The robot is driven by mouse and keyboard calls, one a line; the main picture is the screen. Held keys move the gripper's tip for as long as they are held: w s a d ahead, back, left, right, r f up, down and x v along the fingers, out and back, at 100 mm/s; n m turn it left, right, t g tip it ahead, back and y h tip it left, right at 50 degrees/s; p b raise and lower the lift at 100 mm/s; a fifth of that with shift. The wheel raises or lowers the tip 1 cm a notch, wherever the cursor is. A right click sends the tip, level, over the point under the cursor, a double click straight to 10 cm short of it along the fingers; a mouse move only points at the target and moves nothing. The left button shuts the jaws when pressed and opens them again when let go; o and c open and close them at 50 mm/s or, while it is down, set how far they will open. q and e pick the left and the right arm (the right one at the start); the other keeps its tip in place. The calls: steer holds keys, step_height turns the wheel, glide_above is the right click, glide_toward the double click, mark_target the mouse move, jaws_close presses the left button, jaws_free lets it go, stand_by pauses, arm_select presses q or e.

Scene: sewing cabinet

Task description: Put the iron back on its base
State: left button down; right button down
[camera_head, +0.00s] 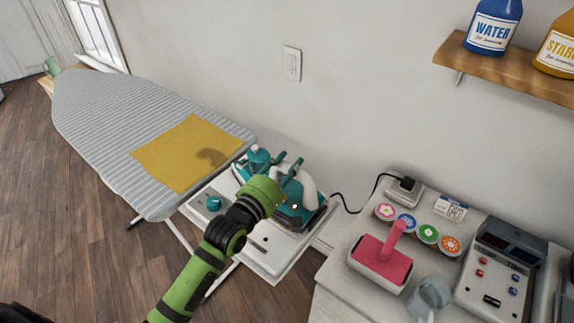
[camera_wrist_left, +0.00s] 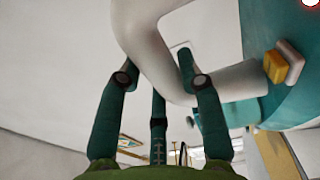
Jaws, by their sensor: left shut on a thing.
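The iron (camera_head: 308,212) is teal with a white handle and sits over the far part of its white base (camera_head: 262,262), beside the ironing board. I cannot tell whether it touches the base. My left gripper (camera_head: 280,172) is shut on the iron's white handle. In the left wrist view the dark teal fingers (camera_wrist_left: 158,75) close around the white handle, and the iron's teal body (camera_wrist_left: 292,125) with an orange button is at the right. My arm hides part of the iron and base. My right gripper is not in view.
The ironing board (camera_head: 110,130) carries a yellow cloth (camera_head: 185,155) with a dark scorch mark. A teal knob (camera_head: 213,203) is on the base's left. A shelf (camera_head: 500,68) holds bottles.

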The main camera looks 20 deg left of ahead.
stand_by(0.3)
arm_select(q)
steer(key=c, duration=0.7)
jaws_free()
steer(key=shift+c, duration=0.2)
steer(key=shift+s+f, duration=0.1)
steer(key=shift+f, duration=0.4)
steer(key=v, duration=1.2)
steer(key=shift+r, duration=0.4)
